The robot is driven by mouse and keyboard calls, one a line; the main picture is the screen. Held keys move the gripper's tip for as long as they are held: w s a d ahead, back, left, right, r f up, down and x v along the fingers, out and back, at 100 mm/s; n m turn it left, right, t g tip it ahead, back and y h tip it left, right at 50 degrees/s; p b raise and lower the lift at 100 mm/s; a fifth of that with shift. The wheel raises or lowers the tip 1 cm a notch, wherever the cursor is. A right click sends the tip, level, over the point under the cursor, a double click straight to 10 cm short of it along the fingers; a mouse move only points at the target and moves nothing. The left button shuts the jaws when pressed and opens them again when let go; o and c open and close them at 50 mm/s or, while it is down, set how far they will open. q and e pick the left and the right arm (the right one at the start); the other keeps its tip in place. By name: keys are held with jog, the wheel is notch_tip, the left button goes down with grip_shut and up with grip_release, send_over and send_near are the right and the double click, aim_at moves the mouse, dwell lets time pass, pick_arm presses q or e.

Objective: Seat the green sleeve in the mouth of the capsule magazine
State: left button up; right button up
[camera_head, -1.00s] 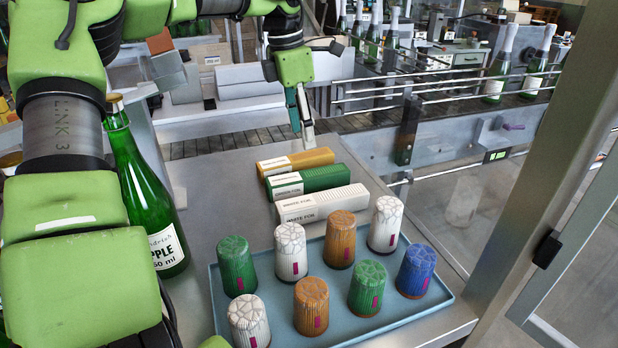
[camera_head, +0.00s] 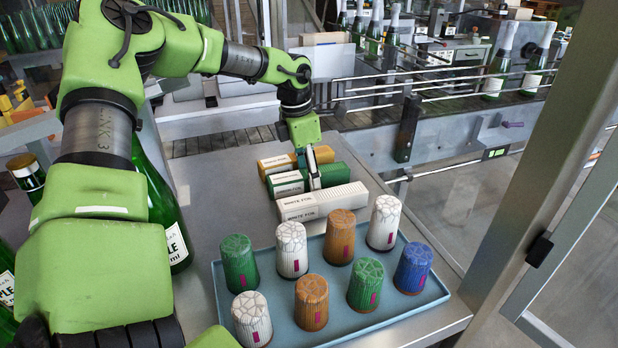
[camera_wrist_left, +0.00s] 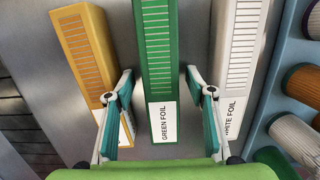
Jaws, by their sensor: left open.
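The green sleeve (camera_head: 335,175), a long ribbed box with a white GREEN FOIL label, lies on the grey table between two similar sleeves. It also shows in the left wrist view (camera_wrist_left: 158,60), running up the middle. My left gripper (camera_head: 311,168) is over the label-end half of the sleeve. In the left wrist view its open fingers (camera_wrist_left: 158,82) stand one on each side of the green sleeve, with visible gaps. I cannot make out the capsule magazine or its mouth in these views. My right gripper is not in view.
An orange sleeve (camera_head: 276,162) and a white sleeve (camera_head: 325,202) flank the green one closely. A blue tray (camera_head: 393,318) with several coloured capsules is in front. A green bottle (camera_head: 160,205) stands at left, beside my arm. A railed conveyor (camera_head: 440,125) runs behind.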

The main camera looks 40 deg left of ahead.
pick_arm(q)
jog(key=shift+s, duration=0.1)
jog(key=shift+c, duration=1.4)
jog(key=c, duration=0.9)
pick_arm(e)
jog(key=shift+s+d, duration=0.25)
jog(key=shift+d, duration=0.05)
pick_arm(q)
jog(key=shift+r, duration=0.15)
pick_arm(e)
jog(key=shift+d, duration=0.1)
pick_arm(q)
jog(key=shift+r, duration=0.25)
notch_tip(320, 180, up, 2)
jog(key=shift+r+p, duration=0.15)
jog(key=shift+p, duration=0.7)
jog(key=s+d+r, duration=0.2)
jog(key=s+r, duration=0.1)
jog(key=s+d+r, duration=0.3)
jog(key=s, duration=0.1)
jog(key=s+d+r, duration=0.3)
jog(key=s+r, duration=0.1)
jog(key=shift+d+p, duration=0.25)
jog(key=shift+p, duration=0.1)
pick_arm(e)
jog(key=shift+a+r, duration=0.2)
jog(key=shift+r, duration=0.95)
